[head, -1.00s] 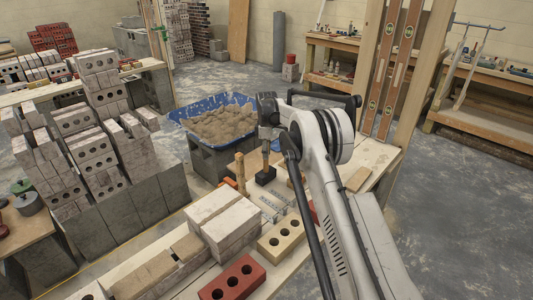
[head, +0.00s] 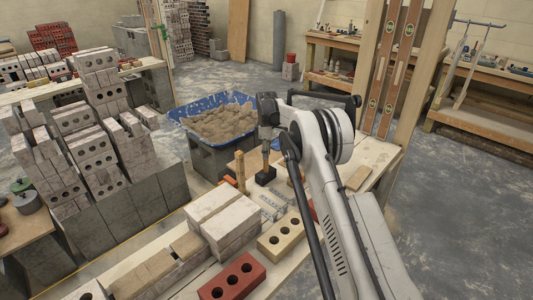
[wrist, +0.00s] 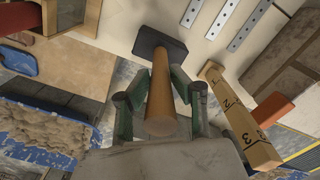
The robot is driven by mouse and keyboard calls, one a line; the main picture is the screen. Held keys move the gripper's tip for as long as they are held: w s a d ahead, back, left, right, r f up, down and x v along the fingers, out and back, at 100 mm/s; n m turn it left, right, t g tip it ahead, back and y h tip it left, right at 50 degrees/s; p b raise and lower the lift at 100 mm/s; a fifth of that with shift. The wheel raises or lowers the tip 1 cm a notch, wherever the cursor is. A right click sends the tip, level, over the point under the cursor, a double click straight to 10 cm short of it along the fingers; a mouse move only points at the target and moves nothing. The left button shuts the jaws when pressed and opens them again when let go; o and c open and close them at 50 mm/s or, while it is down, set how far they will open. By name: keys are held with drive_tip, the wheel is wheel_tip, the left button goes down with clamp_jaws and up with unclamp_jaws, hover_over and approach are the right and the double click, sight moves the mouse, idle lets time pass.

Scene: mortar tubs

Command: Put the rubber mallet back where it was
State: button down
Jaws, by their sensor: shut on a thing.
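The rubber mallet has a black head (head: 265,175) and a wooden handle. It hangs upright, head down, from my gripper (head: 267,135) over the workbench in the head view. In the wrist view my gripper (wrist: 158,95) has its green-grey fingers closed on both sides of the mallet handle (wrist: 162,85). The black mallet head (wrist: 160,46) points away from the camera. I cannot tell whether the head touches the bench top.
A numbered wooden stick (wrist: 240,115) stands close beside the mallet; it also shows in the head view (head: 240,171). Metal strips (head: 272,206) lie nearby. A blue mortar tub (head: 180,112) is behind left. Pale blocks (head: 222,222), a yellow brick (head: 283,236) and a red brick (head: 232,279) sit in front.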

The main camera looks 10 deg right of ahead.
drive_tip(key=c, duration=1.4)
unclamp_jaws()
drive_tip(key=shift+c, duration=0.2)
wheel_tip(320, 180, up, 12)
drive_tip(key=shift+r, duration=0.1)
drive_tip(key=s+r+m+t, duration=0.3)
drive_tip(key=s+r+m, duration=0.2)
drive_tip(key=s+r, duration=1.3)
drive_tip(key=s+r+m+t, duration=0.1)
drive_tip(key=s+r+m, duration=0.3)
drive_tip(key=s, duration=1.2)
drive_tip(key=s+f+m+t, duration=0.1)
drive_tip(key=s+f, duration=0.4)
drive_tip(key=s, duration=0.6)
drive_tip(key=s+f+m+t, duration=0.2)
drive_tip(key=s+f, duration=0.3)
drive_tip(key=s, duration=0.7)
drive_tip(key=shift+m, duration=0.8)
